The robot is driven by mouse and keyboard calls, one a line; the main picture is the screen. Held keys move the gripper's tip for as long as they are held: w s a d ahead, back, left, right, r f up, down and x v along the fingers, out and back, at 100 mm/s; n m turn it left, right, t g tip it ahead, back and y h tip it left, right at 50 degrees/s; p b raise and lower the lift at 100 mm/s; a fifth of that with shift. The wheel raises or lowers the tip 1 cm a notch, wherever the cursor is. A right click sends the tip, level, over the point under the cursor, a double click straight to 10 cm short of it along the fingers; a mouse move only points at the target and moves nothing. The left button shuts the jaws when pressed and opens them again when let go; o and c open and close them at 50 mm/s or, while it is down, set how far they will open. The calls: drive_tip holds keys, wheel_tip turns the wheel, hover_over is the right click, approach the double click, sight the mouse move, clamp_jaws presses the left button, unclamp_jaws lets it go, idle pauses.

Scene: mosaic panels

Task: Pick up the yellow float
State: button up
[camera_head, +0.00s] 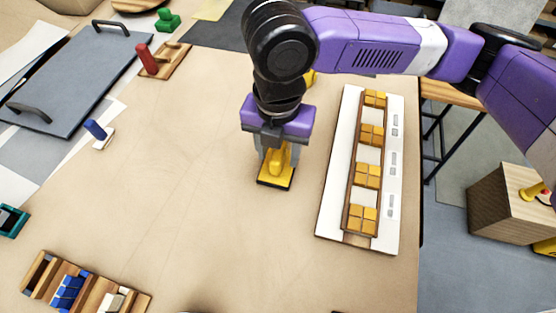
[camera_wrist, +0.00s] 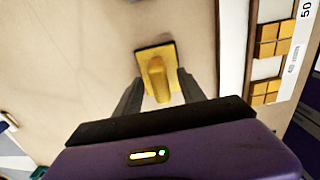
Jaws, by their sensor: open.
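The yellow float (camera_head: 275,178) stands on the table with its dark-edged base down and its yellow handle up. It also shows in the wrist view (camera_wrist: 157,72), with the handle between the fingers. My gripper (camera_head: 277,165) is open and pointed down over the float, one finger on each side of the handle. In the wrist view my gripper (camera_wrist: 158,88) shows gaps between the fingers and the handle. Part of the handle is hidden by the gripper in the head view.
A white panel (camera_head: 333,190) with orange tiles lies close on the right. A wooden tray (camera_head: 130,297) with blue and white pieces is at lower left. A blue-handled tool (camera_head: 95,129), red-handled tool (camera_head: 147,58) and grey board (camera_head: 75,75) lie left. The table between is clear.

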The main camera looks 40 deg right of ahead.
clamp_jaws()
drive_tip(key=shift+r, duration=0.15)
wheel_tip(320, 180, up, 20)
drive_tip(key=p, duration=0.1)
drive_tip(key=shift+p, duration=0.3)
idle(0.4)
